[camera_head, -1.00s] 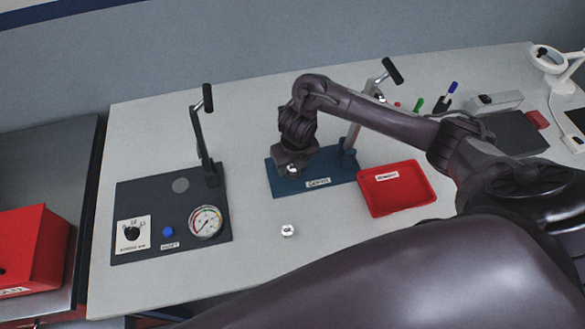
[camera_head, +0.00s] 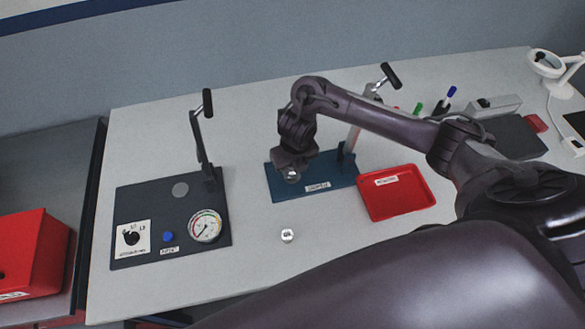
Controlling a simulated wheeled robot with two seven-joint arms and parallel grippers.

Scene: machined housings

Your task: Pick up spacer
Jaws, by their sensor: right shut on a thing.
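My right gripper (camera_head: 291,173) points down over the left part of the blue fixture plate (camera_head: 290,191). It is shut on a small silvery part (camera_head: 291,177), mostly hidden by the gripper. I cannot tell for sure whether this part is the spacer, or whether it touches the plate. A second small silvery round part (camera_head: 287,236) with dark marks on top sits on the bare table in front of the plate. My left gripper is not in view.
A red tray (camera_head: 408,210) stands right of the fixture. A lever press (camera_head: 345,150) rises behind. A dark panel (camera_head: 135,185) with gauge, knob and lever lies left. A red bin (camera_head: 30,245) is far left.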

